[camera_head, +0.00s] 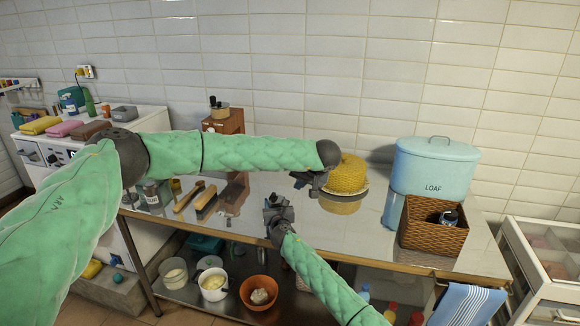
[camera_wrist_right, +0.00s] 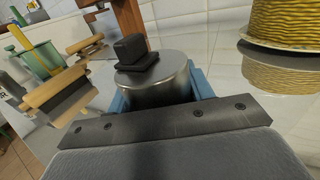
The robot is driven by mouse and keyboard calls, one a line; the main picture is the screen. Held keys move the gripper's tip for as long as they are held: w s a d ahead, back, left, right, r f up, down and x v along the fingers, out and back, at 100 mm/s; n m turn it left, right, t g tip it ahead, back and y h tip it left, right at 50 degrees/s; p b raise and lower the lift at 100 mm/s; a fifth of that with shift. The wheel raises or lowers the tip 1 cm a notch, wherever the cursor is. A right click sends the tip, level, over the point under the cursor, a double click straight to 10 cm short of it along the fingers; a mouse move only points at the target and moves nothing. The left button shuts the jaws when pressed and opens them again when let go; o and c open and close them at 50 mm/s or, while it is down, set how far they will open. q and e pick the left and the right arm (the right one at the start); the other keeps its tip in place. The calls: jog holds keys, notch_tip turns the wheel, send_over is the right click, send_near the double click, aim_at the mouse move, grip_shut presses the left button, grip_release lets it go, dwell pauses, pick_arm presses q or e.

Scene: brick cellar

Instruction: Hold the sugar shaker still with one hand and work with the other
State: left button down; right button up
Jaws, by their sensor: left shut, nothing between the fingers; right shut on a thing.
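The sugar shaker (camera_wrist_right: 158,88) looks like a metal cylinder with a black blocky piece on top in the right wrist view. My right gripper (camera_head: 277,210) is shut on it, with blue fingers showing on both sides of the cylinder. In the head view the shaker is mostly hidden by that gripper, above the middle of the shiny table (camera_head: 330,235). My left gripper (camera_head: 300,181) is shut and empty, just above and to the right of the right gripper. It is apart from the shaker.
A yellow woven dome (camera_head: 346,174) stands right of my left gripper. A blue LOAF bin (camera_head: 433,167) and a wicker basket (camera_head: 432,235) stand farther right. Bare table shows in front of the dome.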

jog(key=o, duration=1.1)
jog(key=shift+s, duration=0.1)
jog(key=s, duration=0.4)
jog(key=s+d, duration=0.1)
jog(key=s, duration=0.6)
jog(key=shift+s+d, duration=0.2)
jog(key=shift+s, duration=0.15)
jog(key=shift+f, duration=0.1)
